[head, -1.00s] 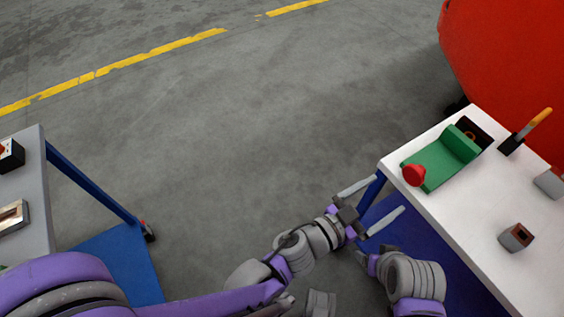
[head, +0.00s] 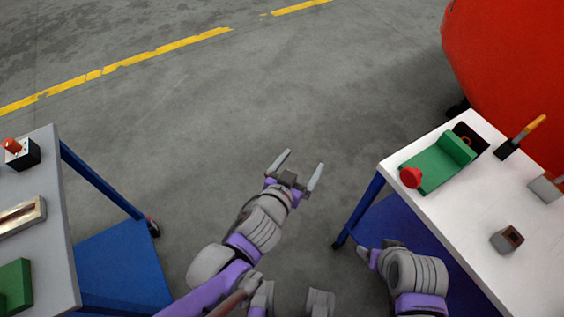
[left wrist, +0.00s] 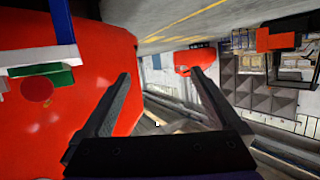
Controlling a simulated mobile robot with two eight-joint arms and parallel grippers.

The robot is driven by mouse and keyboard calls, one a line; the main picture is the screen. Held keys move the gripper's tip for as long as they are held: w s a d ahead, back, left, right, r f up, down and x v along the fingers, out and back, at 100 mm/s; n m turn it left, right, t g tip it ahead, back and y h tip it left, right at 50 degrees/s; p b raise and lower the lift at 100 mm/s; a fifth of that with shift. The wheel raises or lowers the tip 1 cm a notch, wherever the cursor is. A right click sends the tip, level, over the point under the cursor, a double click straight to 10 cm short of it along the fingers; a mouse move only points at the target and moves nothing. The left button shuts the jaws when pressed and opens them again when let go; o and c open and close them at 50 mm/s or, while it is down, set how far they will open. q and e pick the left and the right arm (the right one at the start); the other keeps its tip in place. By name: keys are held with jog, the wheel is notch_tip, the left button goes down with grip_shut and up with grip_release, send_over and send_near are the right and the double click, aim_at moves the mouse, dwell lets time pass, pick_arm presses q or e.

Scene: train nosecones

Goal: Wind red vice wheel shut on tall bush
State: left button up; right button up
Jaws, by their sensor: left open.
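The red vice wheel (head: 411,178) is on the near left end of the green vice (head: 436,165), on the white-topped cart at the right. The wheel (left wrist: 37,90) and part of the green vice (left wrist: 60,77) also show at the left of the left wrist view. I cannot make out a tall bush in the vice. A grey block with a brown hollow top (head: 507,240) stands on the same cart, apart from the vice. My left gripper (head: 304,161) is open and empty above the floor, left of that cart and apart from the wheel.
The white cart top (head: 475,220) also holds a black block with an orange handle (head: 525,132). A large red body (head: 515,65) stands behind it. A grey cart (head: 55,225) at left carries a red-topped black box (head: 22,153). Open floor lies between the carts.

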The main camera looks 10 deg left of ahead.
pick_arm(q)
jog(key=shift+s+a+f+n+g+y+p, duration=0.15)
jog(key=shift+a+y, duration=0.2)
jog(key=shift+a, duration=0.4)
jog(key=shift+s+a+n+g+y+p, duration=0.1)
jog(key=shift+s+a+n+g+y, duration=0.15)
jog(key=shift+a, duration=0.45)
jog(key=shift+s+a+f+n+g+y+p, duration=0.1)
jog(key=shift+a+y, duration=0.3)
jog(key=shift+a, duration=0.35)
jog(key=shift+a, duration=0.1)
